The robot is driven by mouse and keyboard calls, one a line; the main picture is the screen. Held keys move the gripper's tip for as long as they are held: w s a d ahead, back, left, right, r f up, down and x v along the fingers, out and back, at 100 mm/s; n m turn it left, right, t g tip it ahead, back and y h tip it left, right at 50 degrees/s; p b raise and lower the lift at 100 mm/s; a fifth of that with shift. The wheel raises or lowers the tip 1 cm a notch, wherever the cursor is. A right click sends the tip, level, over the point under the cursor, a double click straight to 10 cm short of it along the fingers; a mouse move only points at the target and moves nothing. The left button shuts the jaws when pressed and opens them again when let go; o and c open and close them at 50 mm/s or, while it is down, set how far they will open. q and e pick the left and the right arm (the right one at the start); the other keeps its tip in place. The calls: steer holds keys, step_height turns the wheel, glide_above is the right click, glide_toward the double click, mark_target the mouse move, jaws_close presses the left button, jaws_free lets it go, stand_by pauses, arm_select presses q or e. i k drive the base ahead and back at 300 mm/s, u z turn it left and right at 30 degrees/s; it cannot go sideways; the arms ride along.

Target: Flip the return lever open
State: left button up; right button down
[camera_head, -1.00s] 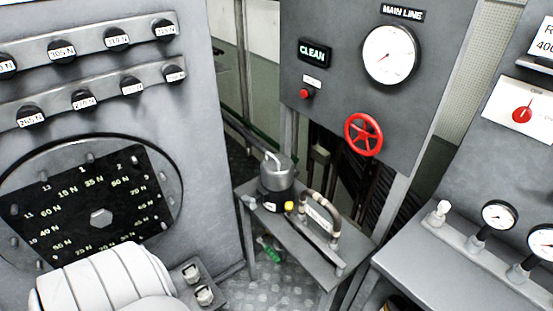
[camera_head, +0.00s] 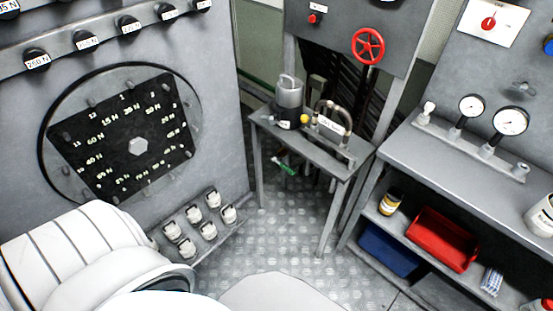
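No part is clearly readable as the return lever. A small green handle-like part (camera_head: 285,167) hangs under the front edge of a small metal stand (camera_head: 310,155) in the middle; it may be the lever, but I cannot tell its position. On the stand are a grey canister (camera_head: 289,98) with a top handle, a yellow knob (camera_head: 304,119) and a bent pipe (camera_head: 345,115) with a white label too small to read. Neither of my grippers is in view; white parts of my own body fill the lower left.
A red handwheel (camera_head: 368,46) is on the panel behind the stand. A bench (camera_head: 450,170) with gauges stands at right, with a red bin (camera_head: 442,239) and a blue bin (camera_head: 390,250) below. A round dial plate (camera_head: 120,135) is at left. The floor (camera_head: 285,230) before the stand is clear.

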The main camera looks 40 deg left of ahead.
mark_target(282, 165)
steer(key=u, duration=1.35)
